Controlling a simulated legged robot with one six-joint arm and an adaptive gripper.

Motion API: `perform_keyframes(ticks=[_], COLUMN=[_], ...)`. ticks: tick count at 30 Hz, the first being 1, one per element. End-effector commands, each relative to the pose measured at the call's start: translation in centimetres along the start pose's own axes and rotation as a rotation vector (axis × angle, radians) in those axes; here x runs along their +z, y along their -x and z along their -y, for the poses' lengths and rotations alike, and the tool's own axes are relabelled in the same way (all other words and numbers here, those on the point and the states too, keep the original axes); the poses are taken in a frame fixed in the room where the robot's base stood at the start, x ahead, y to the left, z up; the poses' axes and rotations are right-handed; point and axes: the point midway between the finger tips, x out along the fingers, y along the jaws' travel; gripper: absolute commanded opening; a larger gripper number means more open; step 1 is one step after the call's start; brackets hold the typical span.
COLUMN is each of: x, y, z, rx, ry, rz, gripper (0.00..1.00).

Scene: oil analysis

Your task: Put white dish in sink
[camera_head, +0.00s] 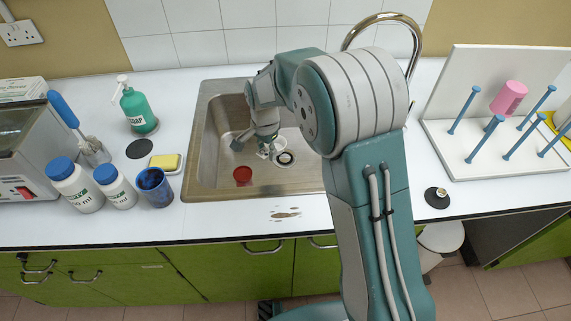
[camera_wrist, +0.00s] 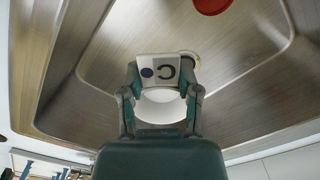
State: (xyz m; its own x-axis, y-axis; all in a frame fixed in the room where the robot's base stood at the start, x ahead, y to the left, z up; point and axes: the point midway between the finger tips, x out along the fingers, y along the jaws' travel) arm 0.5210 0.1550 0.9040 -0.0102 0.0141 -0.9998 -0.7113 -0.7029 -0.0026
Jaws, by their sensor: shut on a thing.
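The white dish (camera_wrist: 160,106) is between the fingers of my gripper (camera_wrist: 160,92) in the wrist view. A pale piece marked with a dark blue dot and a black curved mark shows just above it. In the head view my gripper (camera_head: 267,148) is down inside the metal sink (camera_head: 206,165), shut on the dish. Only a small white part of the dish (camera_head: 264,155) shows there. I cannot tell whether the dish touches the sink floor. The sink's bare metal floor (camera_wrist: 235,50) also shows in the wrist view.
A red round object (camera_head: 243,175) lies in the sink, left of my gripper, near the drain (camera_head: 285,158). A curved faucet (camera_head: 398,18) stands behind. A soap bottle (camera_head: 137,108), a yellow sponge (camera_head: 166,161) and a blue cup (camera_head: 153,188) stand left of the sink.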

Motion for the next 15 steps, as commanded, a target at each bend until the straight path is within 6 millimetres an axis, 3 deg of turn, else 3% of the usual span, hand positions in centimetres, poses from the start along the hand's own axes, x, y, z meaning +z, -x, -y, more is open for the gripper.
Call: perform_keyframes(ticks=[9, 15], x=[0.0, -1.1], y=[-4.1, -5.2], z=[0.0, -0.7], rx=[0.003, 0.001], ry=[0.001, -0.003], rz=[0.001, 0.001], gripper=[0.0, 0.0])
